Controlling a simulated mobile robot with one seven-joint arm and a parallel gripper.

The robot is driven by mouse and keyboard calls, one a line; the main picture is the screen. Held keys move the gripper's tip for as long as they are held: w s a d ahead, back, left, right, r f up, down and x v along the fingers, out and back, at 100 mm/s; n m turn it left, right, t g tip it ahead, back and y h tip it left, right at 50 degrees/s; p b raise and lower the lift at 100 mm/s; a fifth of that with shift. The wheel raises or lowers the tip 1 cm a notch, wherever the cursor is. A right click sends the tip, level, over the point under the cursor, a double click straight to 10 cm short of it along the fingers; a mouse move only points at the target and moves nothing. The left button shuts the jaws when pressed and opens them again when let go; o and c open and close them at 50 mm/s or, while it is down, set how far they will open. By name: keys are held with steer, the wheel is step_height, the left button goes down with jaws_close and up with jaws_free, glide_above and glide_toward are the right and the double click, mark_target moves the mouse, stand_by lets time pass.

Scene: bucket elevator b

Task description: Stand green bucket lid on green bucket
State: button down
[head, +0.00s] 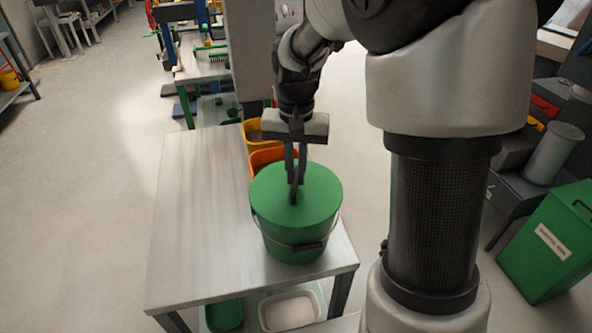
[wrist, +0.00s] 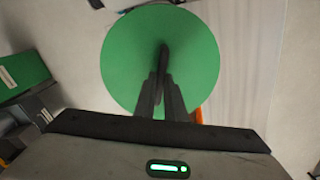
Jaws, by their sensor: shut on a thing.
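The green bucket (head: 290,240) stands upright on the near right part of a metal table. The round green lid (head: 318,187) lies flat at the bucket's top and covers its opening in the head view. I cannot tell whether it rests fully on the rim. In the wrist view the lid (wrist: 125,55) fills the upper middle and hides the bucket. My gripper (head: 295,190) points down over the lid's middle and is shut on the lid's dark central handle. The fingers show in the wrist view too (wrist: 162,95).
The metal table (head: 190,220) is bare to the left of the bucket. Orange (head: 262,158) and yellow (head: 251,131) containers stand just behind the bucket. A green bin (head: 545,245) stands on the floor at the right. Green and white trays (head: 290,312) lie below the tabletop.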

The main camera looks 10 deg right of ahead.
mark_target(296, 177)
steer(key=c, duration=1.7)
jaws_free()
steer(key=shift+f, duration=0.1)
steer(key=shift+c, duration=0.2)
step_height(296, 177, up, 17)
steer(key=p, duration=0.1)
steer(key=s+n+t+p, duration=0.2)
steer(key=s+n+t, duration=0.2)
steer(key=s, duration=1.4)
steer(key=shift+f+t+p, duration=0.3)
steer(key=shift+t, duration=0.4)
